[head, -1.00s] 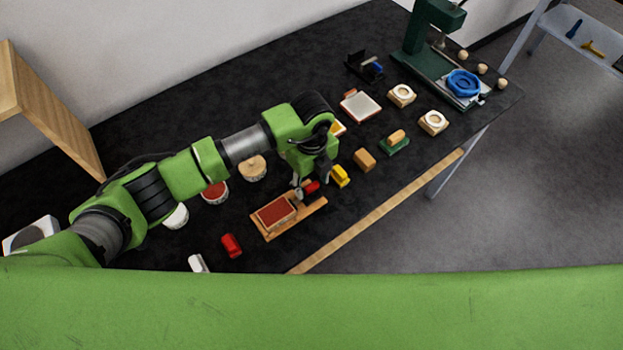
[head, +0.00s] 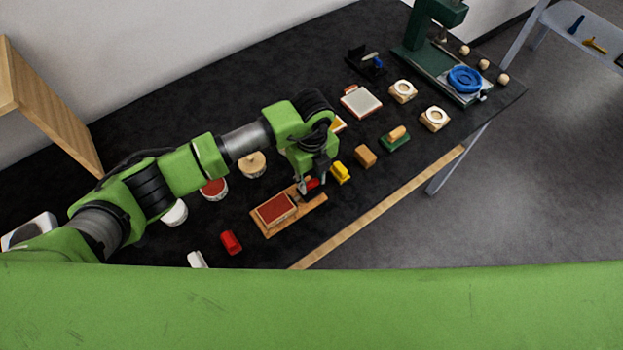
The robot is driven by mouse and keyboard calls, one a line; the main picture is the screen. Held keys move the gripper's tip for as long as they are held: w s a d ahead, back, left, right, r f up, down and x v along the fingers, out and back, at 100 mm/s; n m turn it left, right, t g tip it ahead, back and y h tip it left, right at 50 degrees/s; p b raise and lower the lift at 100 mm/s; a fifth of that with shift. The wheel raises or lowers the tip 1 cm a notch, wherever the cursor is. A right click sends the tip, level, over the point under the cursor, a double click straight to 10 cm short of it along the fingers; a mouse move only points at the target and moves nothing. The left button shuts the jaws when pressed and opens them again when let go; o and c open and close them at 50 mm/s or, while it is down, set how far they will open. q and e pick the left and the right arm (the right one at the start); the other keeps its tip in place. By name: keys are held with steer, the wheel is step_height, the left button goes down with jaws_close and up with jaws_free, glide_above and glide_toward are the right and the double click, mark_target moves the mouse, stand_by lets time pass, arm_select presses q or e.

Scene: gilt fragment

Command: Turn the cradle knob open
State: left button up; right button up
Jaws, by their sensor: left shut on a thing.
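The cradle (head: 265,230) is a wooden base on the dark table, holding a block with a red top (head: 277,209). A red knob (head: 313,184) shows at the cradle's far right end, partly hidden by the gripper. My left gripper (head: 304,187) reaches down from above and is shut on the knob. The fingertips are small in this view and partly cover it. My right gripper is not in view.
A yellow block (head: 341,172) stands close to the right of the gripper. An orange-brown block (head: 365,156) and a red block (head: 231,242) are nearby. Round pots (head: 252,165) stand behind the cradle. A green press (head: 432,55) is at the far right.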

arm_select(q)
steer(key=shift+f+m+b, duration=0.2)
steer(key=shift+m+b, duration=0.5)
steer(key=m+b, duration=1.4)
steer(key=b, duration=0.4)
steer(key=shift+r+m+b, duration=0.2)
steer(key=shift+m+b, duration=0.7)
steer(key=shift+b, duration=0.3)
steer(key=shift+r, duration=0.1)
steer(key=shift+c, duration=0.2)
steer(key=o, duration=1.1)
